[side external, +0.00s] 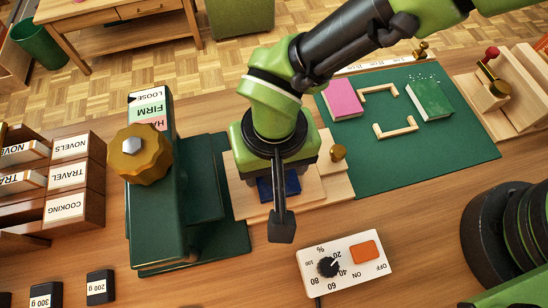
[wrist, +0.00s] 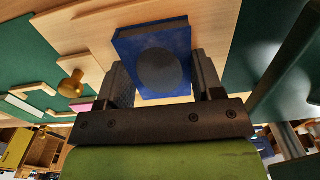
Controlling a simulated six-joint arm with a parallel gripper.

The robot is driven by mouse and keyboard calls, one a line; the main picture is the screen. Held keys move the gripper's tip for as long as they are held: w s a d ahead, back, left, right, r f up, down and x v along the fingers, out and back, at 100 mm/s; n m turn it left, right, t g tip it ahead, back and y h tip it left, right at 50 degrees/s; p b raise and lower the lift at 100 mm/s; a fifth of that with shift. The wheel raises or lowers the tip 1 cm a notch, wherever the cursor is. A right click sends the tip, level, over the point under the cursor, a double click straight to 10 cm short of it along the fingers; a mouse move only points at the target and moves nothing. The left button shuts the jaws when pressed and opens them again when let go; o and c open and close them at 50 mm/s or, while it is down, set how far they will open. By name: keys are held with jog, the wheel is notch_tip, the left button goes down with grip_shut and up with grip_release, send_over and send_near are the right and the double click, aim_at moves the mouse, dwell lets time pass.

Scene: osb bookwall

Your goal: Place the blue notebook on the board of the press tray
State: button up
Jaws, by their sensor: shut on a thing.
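The blue notebook (wrist: 178,42) is between the two fingers of my gripper (wrist: 162,80) in the wrist view, with a dark round patch on its cover. My gripper is shut on it. In the side view only a little of the notebook (side external: 291,183) shows under my gripper (side external: 280,205), over the pale wooden press tray (side external: 337,187). The tray has a brass knob (side external: 338,153) and a lighter board (side external: 312,190). I cannot tell whether the notebook touches the board.
The green press (side external: 150,215) with its brass handwheel (side external: 140,154) stands left of the tray. A pink notebook (side external: 344,99), wooden brackets (side external: 396,129) and a green book (side external: 429,100) lie on a green mat (side external: 400,165). A white control box (side external: 345,265) sits in front.

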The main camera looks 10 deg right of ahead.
jog(key=o, duration=0.9)
jog(key=shift+f, duration=0.15)
notch_tip(320, 180, up, 12)
jog(key=shift+r, duration=0.2)
